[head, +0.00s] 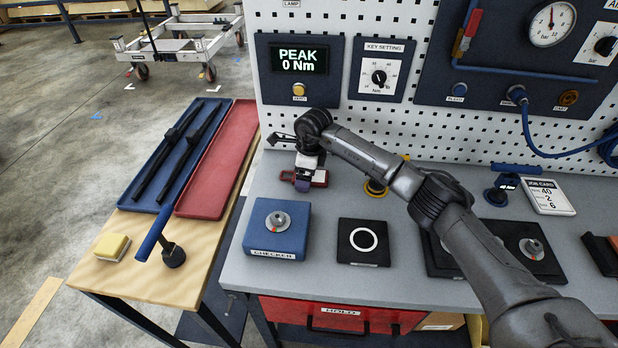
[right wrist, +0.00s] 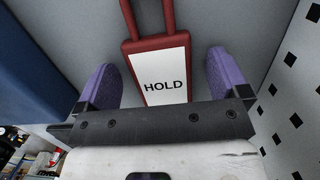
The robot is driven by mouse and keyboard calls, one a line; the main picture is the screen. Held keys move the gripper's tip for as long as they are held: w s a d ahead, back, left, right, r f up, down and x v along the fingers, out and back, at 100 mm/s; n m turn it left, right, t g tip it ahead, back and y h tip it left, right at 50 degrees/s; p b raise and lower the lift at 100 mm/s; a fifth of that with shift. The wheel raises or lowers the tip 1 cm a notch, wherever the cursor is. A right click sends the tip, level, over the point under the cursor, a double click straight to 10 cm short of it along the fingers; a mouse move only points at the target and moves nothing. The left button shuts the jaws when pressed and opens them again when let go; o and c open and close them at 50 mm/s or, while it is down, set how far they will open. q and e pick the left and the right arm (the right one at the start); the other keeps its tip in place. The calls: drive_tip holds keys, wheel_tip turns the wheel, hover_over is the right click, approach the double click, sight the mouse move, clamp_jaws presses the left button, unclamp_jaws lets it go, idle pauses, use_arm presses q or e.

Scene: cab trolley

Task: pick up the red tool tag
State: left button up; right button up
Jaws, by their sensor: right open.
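The red tool tag (head: 321,177) lies on the grey bench top below the peak display, partly hidden by my right gripper. In the right wrist view the tag (right wrist: 168,45) has a white label reading HOLD and a red loop at its far end. My right gripper (head: 305,183) is over the tag. Its two purple fingers (right wrist: 162,75) are apart, one on each side of the tag, with visible gaps to it. Whether the fingertips touch the bench cannot be told. My left gripper is not in view.
A blue checker block (head: 255,240) and a black pad with a white ring (head: 380,256) stand in front of the tag. The perforated panel (head: 330,115) rises behind it. A wooden side table (head: 200,250) at left holds blue and red trays (head: 228,150).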

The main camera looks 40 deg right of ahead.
drive_tip(key=shift+f, duration=0.1)
drive_tip(key=shift+c, duration=0.4)
drive_tip(key=c, duration=0.9)
